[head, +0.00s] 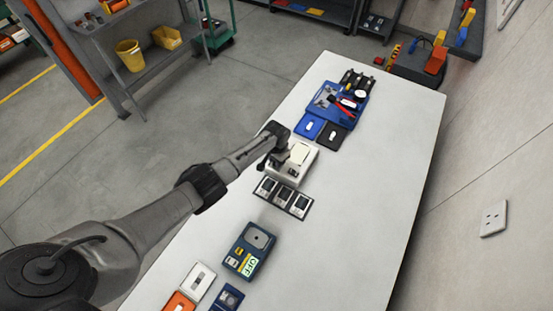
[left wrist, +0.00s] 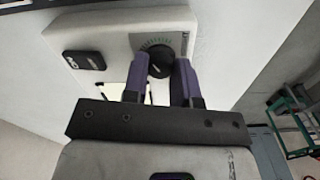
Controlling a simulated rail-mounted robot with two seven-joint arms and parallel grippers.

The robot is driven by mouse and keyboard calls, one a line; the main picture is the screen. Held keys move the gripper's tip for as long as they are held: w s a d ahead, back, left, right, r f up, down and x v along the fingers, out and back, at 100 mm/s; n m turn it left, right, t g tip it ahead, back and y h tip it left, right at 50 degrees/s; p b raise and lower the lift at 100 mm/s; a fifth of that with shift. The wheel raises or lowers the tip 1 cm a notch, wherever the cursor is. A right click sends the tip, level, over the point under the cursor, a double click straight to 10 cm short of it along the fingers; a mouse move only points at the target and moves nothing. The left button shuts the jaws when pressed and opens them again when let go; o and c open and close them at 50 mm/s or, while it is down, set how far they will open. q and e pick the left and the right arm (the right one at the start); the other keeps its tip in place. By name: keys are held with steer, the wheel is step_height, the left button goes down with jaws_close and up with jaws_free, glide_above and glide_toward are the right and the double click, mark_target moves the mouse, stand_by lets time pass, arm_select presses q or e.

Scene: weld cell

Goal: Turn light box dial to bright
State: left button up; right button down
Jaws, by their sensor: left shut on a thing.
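The light box (head: 297,160) is a white box on the white table, near the middle in the head view. In the left wrist view the light box (left wrist: 118,42) fills the upper part. Its round black dial (left wrist: 161,62) has a white pointer mark and a printed green scale around its upper edge. My left gripper (left wrist: 160,77) has its two purple fingers on either side of the dial, shut on it. In the head view my left gripper (head: 272,155) is at the box's left side and the dial is hidden. My right gripper is not in view.
A row of small dark framed pieces (head: 284,197) lies just in front of the light box. A blue tray with tools (head: 337,104) lies behind. The table's right side is clear.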

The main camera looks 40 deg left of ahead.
arm_select(q)
steer(key=m, duration=0.3)
steer(key=shift+f+m, duration=0.1)
steer(key=shift+m, duration=0.2)
steer(key=m, duration=0.4)
steer(key=shift+m, duration=0.4)
steer(key=o, duration=0.9)
steer(key=shift+o, duration=0.2)
